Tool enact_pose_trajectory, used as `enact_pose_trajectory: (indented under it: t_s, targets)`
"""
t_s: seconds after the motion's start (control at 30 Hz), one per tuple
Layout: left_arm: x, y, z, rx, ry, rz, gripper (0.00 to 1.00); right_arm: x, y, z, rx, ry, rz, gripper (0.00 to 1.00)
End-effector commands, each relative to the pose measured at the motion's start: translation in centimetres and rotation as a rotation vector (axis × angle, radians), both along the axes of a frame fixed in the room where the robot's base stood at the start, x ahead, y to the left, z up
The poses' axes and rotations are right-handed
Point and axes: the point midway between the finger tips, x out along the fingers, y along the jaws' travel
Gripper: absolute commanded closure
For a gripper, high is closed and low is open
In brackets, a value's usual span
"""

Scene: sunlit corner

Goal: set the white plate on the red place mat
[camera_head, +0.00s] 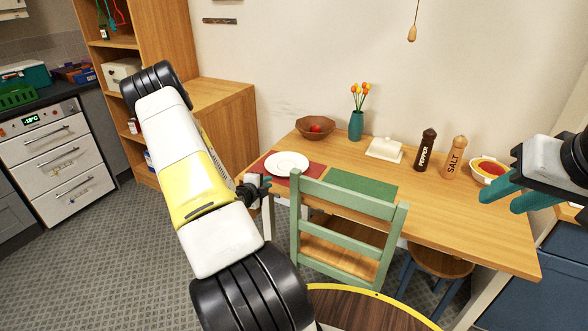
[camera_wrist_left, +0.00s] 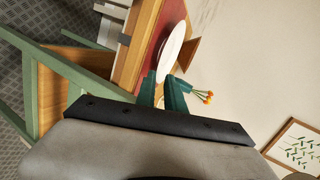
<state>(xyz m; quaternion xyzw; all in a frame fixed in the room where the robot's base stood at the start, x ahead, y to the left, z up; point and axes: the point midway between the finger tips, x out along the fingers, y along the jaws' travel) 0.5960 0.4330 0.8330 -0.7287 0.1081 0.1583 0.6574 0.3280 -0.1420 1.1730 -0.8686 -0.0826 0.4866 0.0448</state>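The white plate (camera_head: 287,163) lies flat on the red place mat (camera_head: 313,170), toward the mat's left side, in the head view. The plate (camera_wrist_left: 173,48) and mat (camera_wrist_left: 152,42) also show in the left wrist view. My left gripper (camera_head: 266,181) is at the table's near left edge, just in front of the plate. In the left wrist view, its teal fingers (camera_wrist_left: 161,88) stand apart with the plate's rim near the tips; whether they touch it is unclear. My right gripper (camera_head: 510,190) is open and empty over the table's right end.
A green mat (camera_head: 362,185) lies right of the red one. A bowl (camera_head: 315,128), tulip vase (camera_head: 356,125), butter dish (camera_head: 384,149), pepper mill (camera_head: 425,150), salt mill (camera_head: 454,158) and another bowl (camera_head: 489,170) stand behind. A green chair (camera_head: 345,207) stands in front.

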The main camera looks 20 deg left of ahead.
Motion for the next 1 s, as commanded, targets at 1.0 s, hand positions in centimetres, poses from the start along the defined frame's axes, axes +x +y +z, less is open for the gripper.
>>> enact_pose_trajectory:
  t_s: [1.0]
  targets:
    - [-19.4,-25.5,33.2,-1.063,0.498,0.697,0.87,0.0,0.0,0.0,0.0,0.0,0.0,0.64]
